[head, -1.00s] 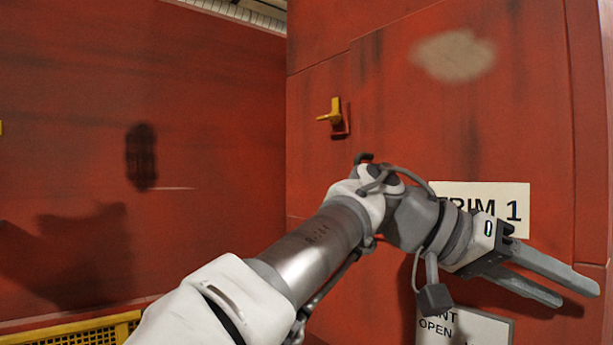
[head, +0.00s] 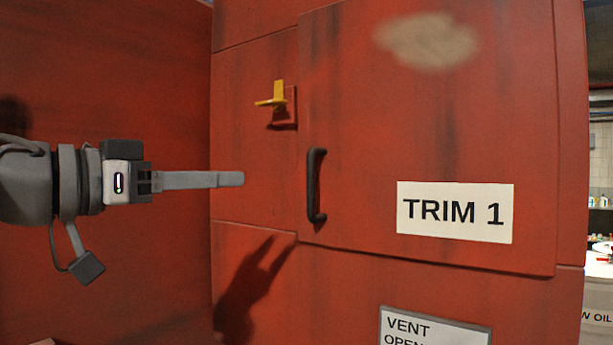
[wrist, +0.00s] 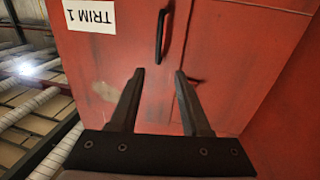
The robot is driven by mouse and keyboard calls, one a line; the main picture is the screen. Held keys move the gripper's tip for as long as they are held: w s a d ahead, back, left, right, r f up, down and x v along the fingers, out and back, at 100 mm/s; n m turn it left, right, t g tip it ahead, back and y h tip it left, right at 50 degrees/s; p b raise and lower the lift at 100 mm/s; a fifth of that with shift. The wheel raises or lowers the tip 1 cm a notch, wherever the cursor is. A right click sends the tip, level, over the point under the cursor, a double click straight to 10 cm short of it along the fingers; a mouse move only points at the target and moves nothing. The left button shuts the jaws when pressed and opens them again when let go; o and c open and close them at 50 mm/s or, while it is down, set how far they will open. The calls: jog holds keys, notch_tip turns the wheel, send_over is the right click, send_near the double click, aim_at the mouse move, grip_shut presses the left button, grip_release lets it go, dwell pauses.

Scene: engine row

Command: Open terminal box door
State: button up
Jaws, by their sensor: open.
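The terminal box door (head: 440,130) is a red panel with a white "TRIM 1" label (head: 455,211). It looks closed. A black bar handle (head: 315,186) stands upright near its left edge. A yellow lever latch (head: 273,96) sits on a red mount just left of the door's upper left edge. My gripper (head: 240,179) is to the left of the handle, apart from it, its fingers pointing right in the head view. In the wrist view the gripper (wrist: 158,75) is open and empty. The handle (wrist: 161,36) shows beyond the fingertips, and the label (wrist: 90,16) appears upside down.
A red wall (head: 130,80) stands on the left and meets the box front at a corner. A vent sign (head: 434,328) is below the door. At the far right, past the box edge, is a pale counter (head: 600,262) with small bottles.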

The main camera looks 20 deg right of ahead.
aim_at(308, 176)
jog(key=p+x, duration=0.1)
jog(key=x, duration=1.6)
jog(key=shift+s+d+p, duration=0.1)
jog(key=shift+p, duration=0.2)
grip_shut()
dwell(0.5)
